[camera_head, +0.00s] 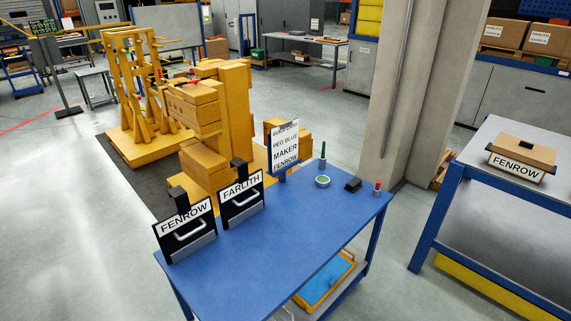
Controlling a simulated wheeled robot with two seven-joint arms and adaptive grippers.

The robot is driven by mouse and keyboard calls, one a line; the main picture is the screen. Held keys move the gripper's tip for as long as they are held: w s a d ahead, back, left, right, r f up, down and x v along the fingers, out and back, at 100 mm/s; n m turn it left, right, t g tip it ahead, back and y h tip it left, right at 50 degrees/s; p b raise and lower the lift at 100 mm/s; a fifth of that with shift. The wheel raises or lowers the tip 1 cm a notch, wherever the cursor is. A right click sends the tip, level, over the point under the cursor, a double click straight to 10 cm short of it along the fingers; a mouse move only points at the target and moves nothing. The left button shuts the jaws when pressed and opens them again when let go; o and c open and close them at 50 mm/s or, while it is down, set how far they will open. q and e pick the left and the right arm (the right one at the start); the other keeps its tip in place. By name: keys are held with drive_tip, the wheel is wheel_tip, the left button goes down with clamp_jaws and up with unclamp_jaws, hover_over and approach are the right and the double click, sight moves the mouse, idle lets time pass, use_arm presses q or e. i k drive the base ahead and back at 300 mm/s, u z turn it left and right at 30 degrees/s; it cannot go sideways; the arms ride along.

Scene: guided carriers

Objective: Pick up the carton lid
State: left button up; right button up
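A low brown cardboard carton (510,163) with a white FENROW label sits on the grey-topped table at the right. Its flat brown top (523,149) looks like the lid and has a small dark piece on it. The top appears to lie flat on the carton; I cannot tell whether it is loose. Neither of my grippers is in view.
A blue table (270,235) in front bears black FENROW (186,232) and FARLITH (241,201) holders with handles, a sign (285,147), a green-tipped peg (322,157), a round dish (322,181) and a black block (353,184). Floor shows between the tables.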

sight(537, 155)
drive_tip(key=z, duration=1.75)
